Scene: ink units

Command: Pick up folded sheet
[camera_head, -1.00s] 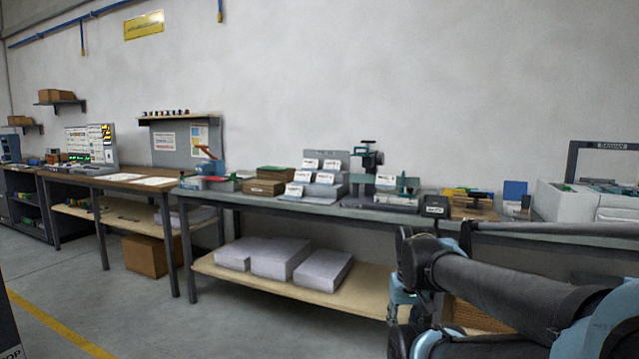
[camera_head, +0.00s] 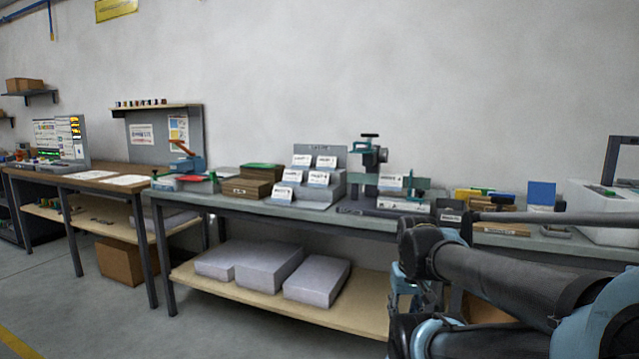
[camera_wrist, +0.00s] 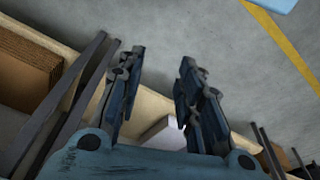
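Several small white printed cards (camera_head: 318,177) stand on a grey stepped holder (camera_head: 334,187) on the long workbench in the head view. They may be folded sheets, but they are too small to tell. Flat white sheets (camera_head: 121,180) lie on the brown-topped table at the left. My gripper (camera_wrist: 161,58) is open and empty in the wrist view, its two dark fingers apart over grey floor. In the head view my arm fills the lower right, in front of the bench, well to the right of the cards.
The long workbench (camera_head: 240,206) carries boxes, a press-like tool (camera_head: 371,165) and a blue block (camera_head: 541,193). Its lower shelf (camera_head: 220,285) holds grey paper stacks (camera_head: 268,268). A cardboard box (camera_head: 122,262) sits under the left table. Floor at the lower left is clear.

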